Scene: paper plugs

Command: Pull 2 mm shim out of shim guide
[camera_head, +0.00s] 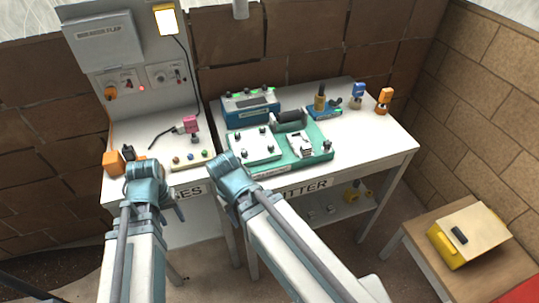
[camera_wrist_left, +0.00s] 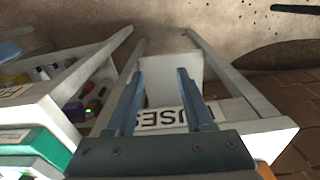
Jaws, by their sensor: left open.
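A teal machine (camera_head: 325,156) with white plates, black knobs and a dark roller stands on the table labelled "…UTTER". A small white block (camera_head: 301,145) sits on its right part. I cannot make out which part is the shim guide, and the 2 mm shim is too small to tell. My left gripper (camera_head: 174,199) is below and left of the machine, in front of the "…USES" bench. In the left wrist view its two fingers (camera_wrist_left: 157,78) are apart with nothing between them. My right arm's end (camera_head: 230,172) is at the machine's front left; its fingers are hidden.
The fuse bench (camera_head: 150,155) on the left holds a pink-topped device (camera_head: 190,124) and small coloured knobs. A yellow box (camera_head: 452,245) is on the wooden table at right.

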